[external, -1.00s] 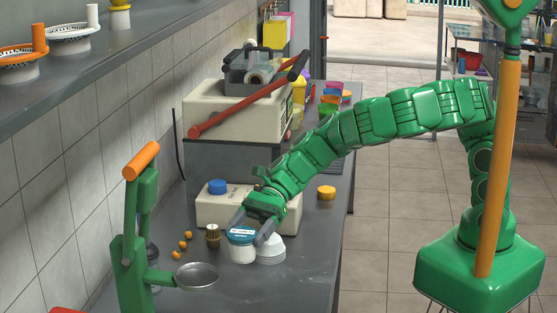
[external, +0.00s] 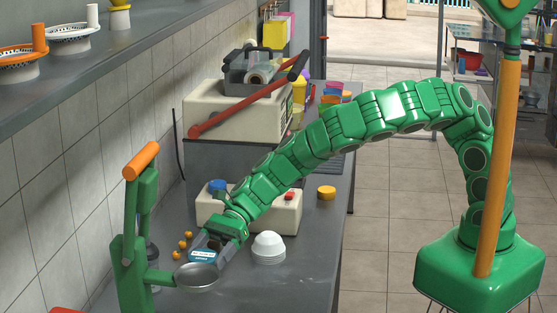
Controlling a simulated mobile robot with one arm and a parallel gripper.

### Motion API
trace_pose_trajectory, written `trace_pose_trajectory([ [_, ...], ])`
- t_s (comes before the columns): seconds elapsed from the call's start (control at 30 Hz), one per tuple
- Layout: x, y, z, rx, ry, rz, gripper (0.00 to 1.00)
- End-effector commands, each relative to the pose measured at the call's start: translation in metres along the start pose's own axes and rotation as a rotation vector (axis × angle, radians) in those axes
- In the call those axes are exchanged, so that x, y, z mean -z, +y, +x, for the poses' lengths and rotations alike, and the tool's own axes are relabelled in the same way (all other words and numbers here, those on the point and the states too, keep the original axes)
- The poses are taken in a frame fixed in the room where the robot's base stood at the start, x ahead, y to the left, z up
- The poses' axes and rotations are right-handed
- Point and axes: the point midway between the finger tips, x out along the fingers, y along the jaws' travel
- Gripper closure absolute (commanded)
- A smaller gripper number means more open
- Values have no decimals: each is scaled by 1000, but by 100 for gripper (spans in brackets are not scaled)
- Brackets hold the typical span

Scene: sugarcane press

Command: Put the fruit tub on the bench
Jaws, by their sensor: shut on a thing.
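The fruit tub (external: 204,256) is a small tub with a blue-teal, labelled lid. It is in the external view, just behind the round metal pan of the green hand press, and its lower part is hidden by the pan. My gripper (external: 217,244) is shut on the tub from behind and to the right. The grey bench (external: 305,255) runs along the tiled wall. I cannot tell whether the tub touches the bench.
The green press (external: 131,255) with its metal pan (external: 197,278) stands close in front of the tub. Small orange-brown balls (external: 182,245) lie to the left. A cream box (external: 288,211) is behind. The bench's right front is clear.

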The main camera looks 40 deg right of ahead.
Motion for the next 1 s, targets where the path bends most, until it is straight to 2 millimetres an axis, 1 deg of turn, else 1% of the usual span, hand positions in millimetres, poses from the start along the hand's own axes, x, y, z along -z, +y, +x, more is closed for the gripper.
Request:
trace_pose_trajectory([
  [0.3, 15, -13, 18, 0, -2, 3, 64],
  [0.43, 18, -17, 24, -2, -4, 1, 64],
  [0.8, 24, -22, 31, -2, -3, 0, 64],
  [1.0, 31, -27, 37, 0, -2, 2, 64],
])
